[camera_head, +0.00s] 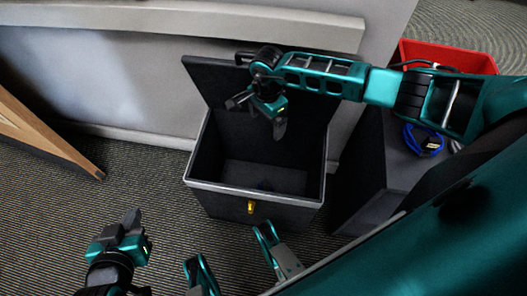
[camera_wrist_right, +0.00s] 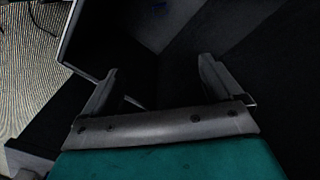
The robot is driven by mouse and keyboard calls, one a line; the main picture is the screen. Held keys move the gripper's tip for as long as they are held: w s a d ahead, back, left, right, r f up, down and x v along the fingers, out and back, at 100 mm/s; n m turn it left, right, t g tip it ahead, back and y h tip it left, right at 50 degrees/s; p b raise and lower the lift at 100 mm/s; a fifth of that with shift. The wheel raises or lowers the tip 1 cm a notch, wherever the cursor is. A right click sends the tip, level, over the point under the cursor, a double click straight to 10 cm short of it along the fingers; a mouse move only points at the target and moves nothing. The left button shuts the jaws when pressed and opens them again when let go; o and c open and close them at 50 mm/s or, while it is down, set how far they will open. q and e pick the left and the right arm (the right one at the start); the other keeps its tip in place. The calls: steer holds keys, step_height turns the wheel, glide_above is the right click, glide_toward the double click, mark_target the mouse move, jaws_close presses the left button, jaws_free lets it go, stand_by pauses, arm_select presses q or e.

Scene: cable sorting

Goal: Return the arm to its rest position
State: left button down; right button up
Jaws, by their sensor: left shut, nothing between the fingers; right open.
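My right arm reaches in from the right in the head view. Its gripper (camera_head: 260,114) is over the open dark box (camera_head: 222,187), in front of the raised lid. In the right wrist view the right gripper's two fingers (camera_wrist_right: 157,80) are apart with nothing between them, and the box's inside lies below them. My left gripper (camera_head: 131,222) is low at the left, over the carpet, apart from the box. It is shut and empty.
The box has a yellow latch (camera_head: 251,207) and a small, faint bluish thing inside. A blue cable (camera_head: 424,141) lies on a dark surface at the right, near a red bin (camera_head: 447,54). A wooden piece (camera_head: 45,140) stands at the left. A wall is behind.

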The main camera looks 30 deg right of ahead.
steer(key=shift+r, duration=0.4)
